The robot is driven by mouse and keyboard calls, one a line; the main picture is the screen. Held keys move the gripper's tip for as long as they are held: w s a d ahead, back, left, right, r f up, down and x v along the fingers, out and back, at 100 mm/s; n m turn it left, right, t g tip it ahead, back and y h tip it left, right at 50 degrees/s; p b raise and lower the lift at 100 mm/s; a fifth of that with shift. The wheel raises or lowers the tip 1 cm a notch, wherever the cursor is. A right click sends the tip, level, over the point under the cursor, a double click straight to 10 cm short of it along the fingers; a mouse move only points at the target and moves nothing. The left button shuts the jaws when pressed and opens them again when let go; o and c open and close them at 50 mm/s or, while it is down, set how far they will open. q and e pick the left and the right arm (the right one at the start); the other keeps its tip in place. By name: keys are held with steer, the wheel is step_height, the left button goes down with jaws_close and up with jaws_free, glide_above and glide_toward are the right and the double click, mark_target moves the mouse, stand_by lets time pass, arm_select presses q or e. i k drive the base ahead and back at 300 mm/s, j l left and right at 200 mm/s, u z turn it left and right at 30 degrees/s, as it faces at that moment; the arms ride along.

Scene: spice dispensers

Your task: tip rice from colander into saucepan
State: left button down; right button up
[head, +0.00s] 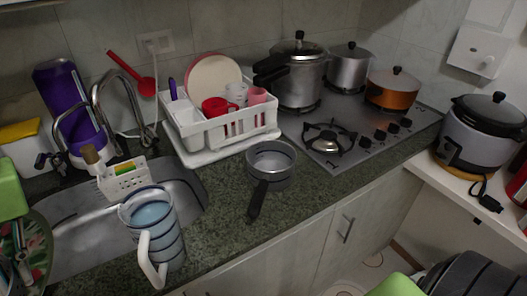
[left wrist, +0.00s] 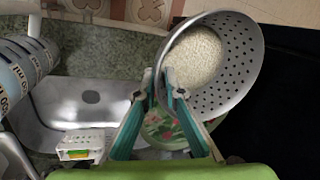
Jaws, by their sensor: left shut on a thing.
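A grey metal colander (left wrist: 232,88) with round holes shows in the left wrist view, with white rice (left wrist: 195,58) lying inside it. My left gripper (left wrist: 162,84) is shut on the near edge of the colander. In the head view only part of my left gripper (head: 20,255) shows at the left edge; the colander cannot be made out there. The grey saucepan (head: 284,177) stands on the counter in front of the dish rack, its black handle toward the front. It is well to the right of my left gripper. My right gripper is not in view.
A measuring jug (head: 168,240) with bluish contents stands at the counter front, between my left gripper and the saucepan. The sink (head: 85,240), faucet (head: 103,115) and white caddy (head: 126,182) are nearby. A dish rack (head: 235,125) and stove (head: 355,150) lie behind the saucepan.

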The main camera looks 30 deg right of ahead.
mark_target(271, 164)
steer(key=l+u, duration=0.1)
steer(key=u, duration=0.4)
steer(key=k+u, duration=0.15)
steer(key=u, duration=0.35)
steer(key=k+l+u, duration=0.1)
steer(key=u, duration=0.4)
steer(key=k+u, duration=0.1)
steer(key=u, duration=0.4)
steer(key=k+u, duration=0.1)
steer(key=u, duration=0.4)
steer(key=k+l, duration=0.1)
steer(key=k, duration=0.3)
steer(key=z, duration=0.45)
steer(key=k+l+z, duration=0.1)
steer(key=z, duration=0.35)
steer(key=k+z, duration=0.1)
steer(key=z, duration=0.35)
steer(key=l+z, duration=0.15)
steer(key=z, duration=0.3)
steer(key=l+z, duration=0.1)
steer(key=z, duration=0.35)
steer(key=l+z, duration=0.1)
steer(key=z, duration=0.35)
